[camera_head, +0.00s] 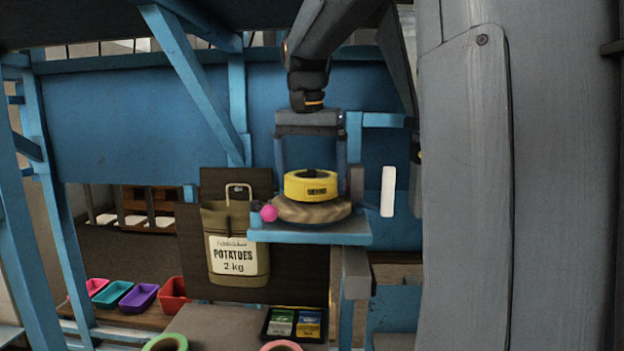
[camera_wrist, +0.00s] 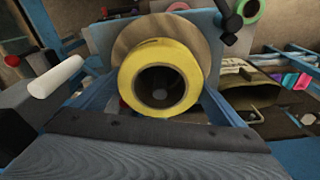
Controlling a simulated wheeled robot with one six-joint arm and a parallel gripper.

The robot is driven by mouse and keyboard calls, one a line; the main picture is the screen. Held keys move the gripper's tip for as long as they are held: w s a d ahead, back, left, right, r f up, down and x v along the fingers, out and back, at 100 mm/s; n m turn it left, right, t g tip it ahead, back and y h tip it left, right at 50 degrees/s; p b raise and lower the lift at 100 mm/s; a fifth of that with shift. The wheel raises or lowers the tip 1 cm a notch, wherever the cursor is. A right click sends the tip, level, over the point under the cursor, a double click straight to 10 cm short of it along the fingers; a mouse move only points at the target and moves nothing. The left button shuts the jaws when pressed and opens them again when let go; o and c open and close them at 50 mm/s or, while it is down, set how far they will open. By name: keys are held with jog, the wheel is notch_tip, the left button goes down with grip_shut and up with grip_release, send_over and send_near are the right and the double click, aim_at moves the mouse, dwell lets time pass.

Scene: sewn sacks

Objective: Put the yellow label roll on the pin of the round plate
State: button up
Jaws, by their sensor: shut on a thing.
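The yellow label roll (camera_head: 311,188) lies flat over the round wooden plate (camera_head: 300,212), which stands on a small blue shelf. My gripper (camera_head: 311,172) points down, with one finger at each side of the roll, and is shut on it. I cannot tell whether the roll's underside touches the plate.
A pink ball (camera_head: 269,213) is at the shelf's left edge, and a white cylinder (camera_head: 388,191) is to the right. A potato sack (camera_head: 234,254) hangs at left. Below are coloured trays (camera_head: 142,297), a black tray of packets (camera_head: 297,338), and green (camera_head: 165,343) and pink rolls (camera_head: 281,346).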

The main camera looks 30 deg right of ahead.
jog(key=shift+f, duration=0.5)
jog(key=o, duration=0.9)
jog(key=shift+f, duration=0.15)
jog(key=shift+s+a+r+b, duration=0.15)
jog(key=shift+r+b, duration=0.1)
jog(key=shift+r, duration=1.05)
jog(key=shift+s+a+r+b, duration=0.15)
jog(key=shift+r+b, duration=0.15)
jog(key=shift+r, duration=1)
jog(key=shift+s+a+r+b, duration=0.15)
jog(key=shift+r+b, duration=0.1)
jog(key=shift+r, duration=1.05)
